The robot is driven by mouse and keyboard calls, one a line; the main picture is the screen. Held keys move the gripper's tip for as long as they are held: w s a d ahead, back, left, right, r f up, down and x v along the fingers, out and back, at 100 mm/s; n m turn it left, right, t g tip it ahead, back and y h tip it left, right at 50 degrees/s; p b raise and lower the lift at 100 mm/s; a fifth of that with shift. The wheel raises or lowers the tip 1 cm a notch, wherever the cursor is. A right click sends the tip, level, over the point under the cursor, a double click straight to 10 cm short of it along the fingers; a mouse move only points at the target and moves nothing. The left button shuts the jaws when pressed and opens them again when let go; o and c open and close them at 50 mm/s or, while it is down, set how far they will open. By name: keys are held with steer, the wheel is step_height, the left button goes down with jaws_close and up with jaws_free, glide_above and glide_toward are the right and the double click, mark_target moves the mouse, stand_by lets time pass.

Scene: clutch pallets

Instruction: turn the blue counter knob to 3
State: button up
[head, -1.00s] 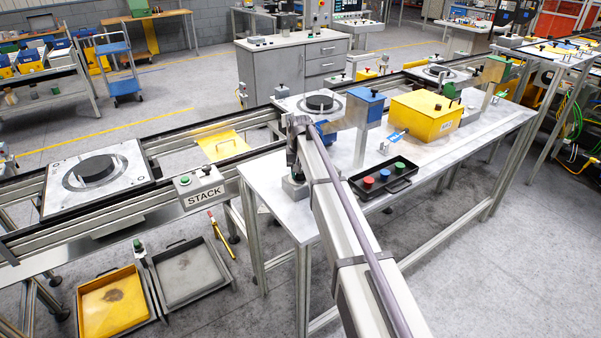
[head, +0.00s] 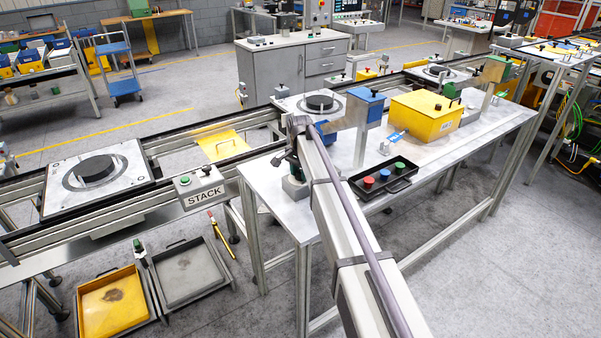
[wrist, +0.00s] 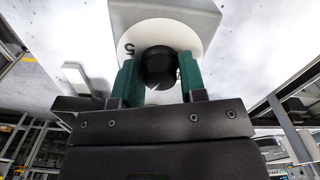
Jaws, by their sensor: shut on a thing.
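In the wrist view, a dark round knob (wrist: 158,68) stands on a white dial (wrist: 190,42) of a pale grey housing (wrist: 165,14). A figure that looks like a 5 shows at the dial's left edge; no other figure is readable. The two green fingers of my gripper (wrist: 160,80) are shut on the knob, one on each side. No pointer mark on the knob can be made out. In the head view, my gripper (head: 288,163) is low over a small grey unit (head: 295,188) at the table's left end. My arm hides part of this area.
A blue-topped post (head: 365,106) and a yellow box (head: 426,117) stand to the right on the table. A black tray (head: 383,181) with red, blue and green knobs lies right of my arm. The conveyor with a STACK sign (head: 204,196) runs along the left.

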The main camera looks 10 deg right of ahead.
steer(key=shift+m, duration=0.3)
steer(key=o, duration=0.9)
steer(key=shift+r, duration=0.1)
step_height(320, 180, up, 11)
steer(key=p, duration=1.1)
steer(key=shift+f, duration=0.2)
